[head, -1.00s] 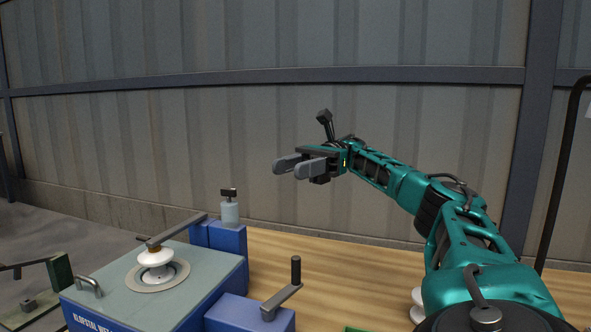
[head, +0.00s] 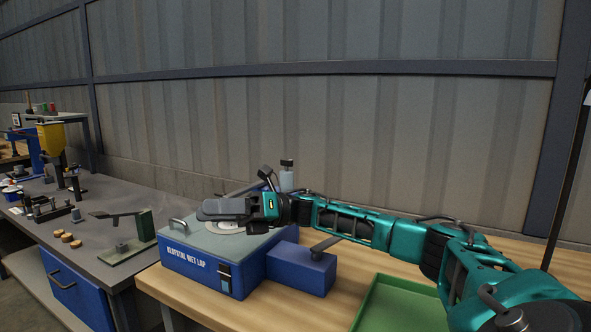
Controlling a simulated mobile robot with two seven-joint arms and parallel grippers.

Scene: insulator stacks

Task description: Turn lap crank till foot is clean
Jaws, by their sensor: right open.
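The blue wet lap (head: 196,268) with its grey-green top stands on the wooden bench. Its round plate (head: 226,229) shows only in part below my right gripper (head: 208,209). The white insulator seen on the plate earlier is hidden behind my right gripper. The crank arm (head: 327,244) sits on the blue box at the lap's right side; its upright handle is hidden behind my right arm. My right gripper is open, in front of the lap's top in the picture, left of the crank. I cannot tell its height above the plate. My left gripper is not in view.
A green tray (head: 400,302) lies on the wooden bench (head: 160,281) at the right. A bottle (head: 286,176) stands behind the lap. A dark bench (head: 95,212) on the left carries a green-plated fixture (head: 128,252) and several small parts. Bare wood shows between lap and tray.

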